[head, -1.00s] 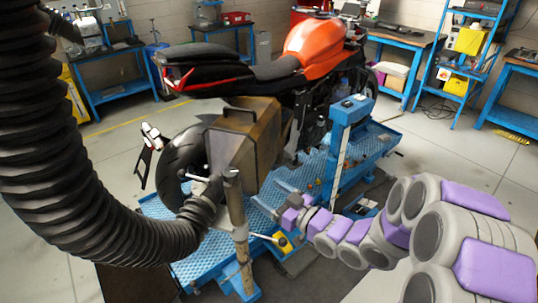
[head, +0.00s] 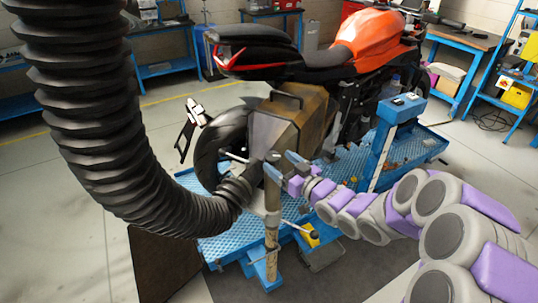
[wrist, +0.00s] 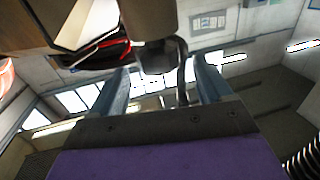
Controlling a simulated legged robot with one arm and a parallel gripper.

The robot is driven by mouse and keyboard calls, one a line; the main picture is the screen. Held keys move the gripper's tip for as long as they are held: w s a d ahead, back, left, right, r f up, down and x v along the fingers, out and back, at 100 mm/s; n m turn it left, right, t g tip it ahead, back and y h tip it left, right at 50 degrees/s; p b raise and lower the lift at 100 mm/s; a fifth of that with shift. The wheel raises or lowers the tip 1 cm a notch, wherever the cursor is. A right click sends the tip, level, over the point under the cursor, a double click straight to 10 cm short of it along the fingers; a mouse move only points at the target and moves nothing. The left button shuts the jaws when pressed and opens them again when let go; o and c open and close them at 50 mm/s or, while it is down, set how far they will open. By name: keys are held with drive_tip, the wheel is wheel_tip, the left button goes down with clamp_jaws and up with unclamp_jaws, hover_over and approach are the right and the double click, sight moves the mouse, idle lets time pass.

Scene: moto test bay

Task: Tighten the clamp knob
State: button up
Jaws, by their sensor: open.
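The clamp sits at the top of a worn tan post (head: 271,235), by the mouth of the black exhaust hose (head: 225,200). A small dark knob-like part (head: 272,157) shows there in the head view, partly hidden by my fingers. My gripper (head: 284,165) is open, its two blue-grey fingers at the top of the post. In the wrist view my gripper (wrist: 163,85) has its fingers apart, with a dark, blurred part (wrist: 155,55) and a thin curved bar beyond and between them. I cannot tell whether either finger touches the knob.
The orange and black motorcycle (head: 375,38) stands on a blue lift platform (head: 215,250) behind the post. A blue column (head: 385,150) rises at right. Clear floor lies at left.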

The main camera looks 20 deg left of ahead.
sight(269, 153)
drive_tip(key=x, duration=0.4)
drive_tip(key=shift+a+f, duration=0.15)
drive_tip(key=shift+w+a+b, duration=0.4)
drive_tip(key=shift+w, duration=0.15)
drive_tip(key=shift+a, duration=0.55)
drive_tip(key=shift+c, duration=0.4)
drive_tip(key=c, duration=0.9)
